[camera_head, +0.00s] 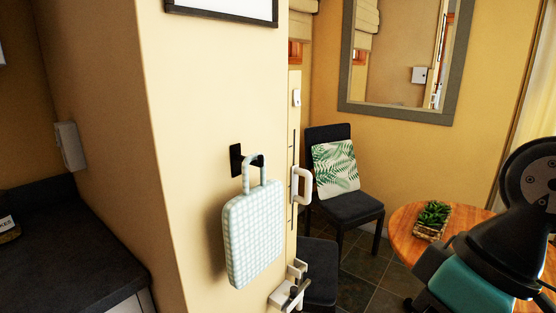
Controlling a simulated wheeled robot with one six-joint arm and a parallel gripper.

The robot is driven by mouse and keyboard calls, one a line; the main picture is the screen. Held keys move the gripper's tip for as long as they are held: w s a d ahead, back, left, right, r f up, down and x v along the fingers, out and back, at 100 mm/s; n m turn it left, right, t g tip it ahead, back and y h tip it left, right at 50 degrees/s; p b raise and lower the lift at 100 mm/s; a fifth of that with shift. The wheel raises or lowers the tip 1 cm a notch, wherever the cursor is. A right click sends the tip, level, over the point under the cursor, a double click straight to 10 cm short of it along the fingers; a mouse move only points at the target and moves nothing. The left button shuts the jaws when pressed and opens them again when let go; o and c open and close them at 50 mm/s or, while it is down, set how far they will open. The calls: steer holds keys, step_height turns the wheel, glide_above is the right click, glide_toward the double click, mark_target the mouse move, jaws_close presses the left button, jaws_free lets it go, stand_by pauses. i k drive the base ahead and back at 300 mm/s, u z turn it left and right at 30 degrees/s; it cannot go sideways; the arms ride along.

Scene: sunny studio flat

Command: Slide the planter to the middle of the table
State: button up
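The planter (430,232) is a small woven-looking box holding green succulent-like plants. It stands upright on the round wooden table (405,226), close to the table's left part as seen here. Part of the table's right side is hidden behind my arm, a black and teal shape at the right edge of the view. My gripper's fingertips do not show in this view. I cannot tell how far my gripper is from the planter.
A dark chair (329,136) with a leaf-print cushion (336,168) stands behind the table. A second dark seat (320,272) is nearer. A wall corner with a hanging checked bag (253,232) fills the middle. A dark counter (75,250) is at left.

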mark_target(431, 225)
steer(key=z, duration=0.75)
